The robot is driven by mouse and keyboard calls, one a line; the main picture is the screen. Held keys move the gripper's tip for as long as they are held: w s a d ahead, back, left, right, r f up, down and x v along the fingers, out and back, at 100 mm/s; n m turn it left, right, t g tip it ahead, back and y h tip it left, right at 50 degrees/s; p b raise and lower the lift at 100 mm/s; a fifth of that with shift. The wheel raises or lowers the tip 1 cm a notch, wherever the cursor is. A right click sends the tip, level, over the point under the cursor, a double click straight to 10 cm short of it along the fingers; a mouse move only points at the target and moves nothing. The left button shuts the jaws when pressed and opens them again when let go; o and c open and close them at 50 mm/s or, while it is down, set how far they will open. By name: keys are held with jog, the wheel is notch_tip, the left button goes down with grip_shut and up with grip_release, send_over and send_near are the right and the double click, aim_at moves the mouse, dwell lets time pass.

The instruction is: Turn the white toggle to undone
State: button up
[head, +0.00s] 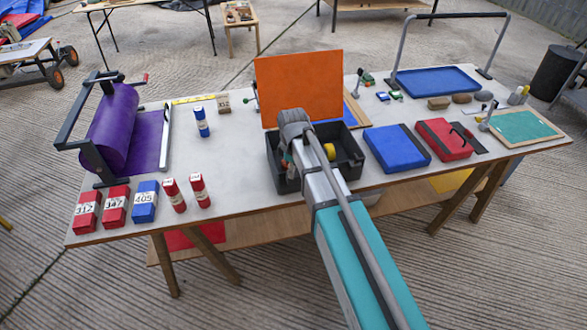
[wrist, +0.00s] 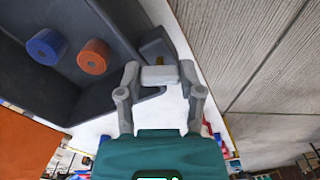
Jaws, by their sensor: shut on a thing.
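A small white block (wrist: 158,76), which looks like the white toggle, sits between my fingertips in the wrist view. My gripper (wrist: 159,72) is shut on it, with one finger against each end. It is at the outer side of a dark box (wrist: 82,100), by a dark bracket-like piece (wrist: 155,48). The block lies crosswise between the fingers. In the head view my arm reaches over the dark box (head: 352,172) on the table and hides the toggle and my fingertips.
The box holds a blue roll (wrist: 46,46), an orange roll (wrist: 93,57) and a yellow roll (head: 330,151). An orange panel (head: 300,85) stands behind it. A blue case (head: 396,148) and a red case (head: 443,139) lie to the right.

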jog(key=m, duration=0.6)
jog(key=shift+w+m, duration=0.1)
jog(key=shift+m, duration=0.2)
jog(key=m, duration=0.6)
dwell(0.3)
jog(key=o, duration=1.1)
jog(key=shift+o, duration=0.2)
jog(key=shift+s, duration=0.2)
